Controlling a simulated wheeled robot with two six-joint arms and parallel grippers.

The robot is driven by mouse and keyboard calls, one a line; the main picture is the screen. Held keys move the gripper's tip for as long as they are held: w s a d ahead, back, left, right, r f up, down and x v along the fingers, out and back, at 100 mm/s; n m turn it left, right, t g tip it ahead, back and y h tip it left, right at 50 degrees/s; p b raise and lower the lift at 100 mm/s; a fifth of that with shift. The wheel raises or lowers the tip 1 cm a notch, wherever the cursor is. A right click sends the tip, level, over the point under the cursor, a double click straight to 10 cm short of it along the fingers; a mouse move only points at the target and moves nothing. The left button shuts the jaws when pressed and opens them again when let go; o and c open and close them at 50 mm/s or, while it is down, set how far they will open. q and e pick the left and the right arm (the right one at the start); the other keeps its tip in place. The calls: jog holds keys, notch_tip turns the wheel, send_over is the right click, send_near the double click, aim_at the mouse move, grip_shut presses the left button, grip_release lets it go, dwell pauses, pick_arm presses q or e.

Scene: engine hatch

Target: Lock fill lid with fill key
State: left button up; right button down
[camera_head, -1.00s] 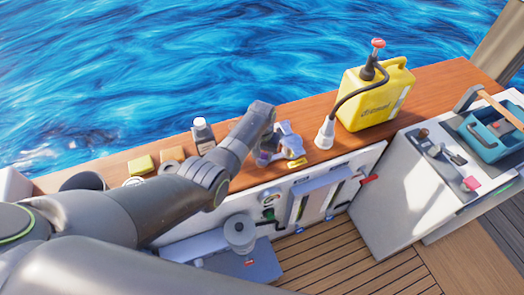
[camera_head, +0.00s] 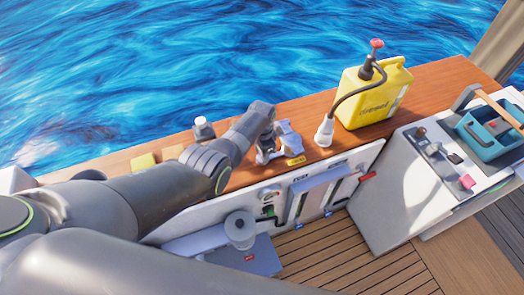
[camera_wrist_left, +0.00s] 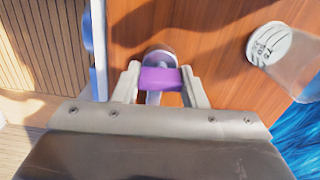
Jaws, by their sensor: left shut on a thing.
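My left gripper (camera_head: 280,145) is low over the wooden counter, beside a small yellow label. In the left wrist view its two fingers (camera_wrist_left: 160,88) are shut on a purple piece, which looks like the handle of the fill key (camera_wrist_left: 160,79). Just beyond the purple piece is a round grey fitting, likely the fill lid (camera_wrist_left: 160,54), set on the wood and partly covered by the key. Whether the key is seated in the lid I cannot tell. In the head view the gripper hides the lid. My right gripper is not in view.
A yellow diesel can (camera_head: 375,98) with a hose and white nozzle (camera_head: 324,130) stands right of the gripper. A white-capped bottle (camera_head: 203,127) and a yellow sponge (camera_head: 143,161) are to the left, partly behind my arm. A teal toolbox (camera_head: 490,130) sits on the white cabinet.

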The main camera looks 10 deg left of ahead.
pick_arm(q)
jog(key=shift+o, duration=0.2)
jog(key=shift+m, duration=0.6)
jog(key=o, duration=1)
jog(key=shift+c, duration=0.2)
jog(key=shift+r, duration=0.1)
notch_tip(320, 180, up, 7)
jog(key=shift+f+p, duration=0.2)
jog(key=shift+p, duration=1.05)
notch_tip(320, 180, up, 11)
jog(key=shift+f, duration=0.15)
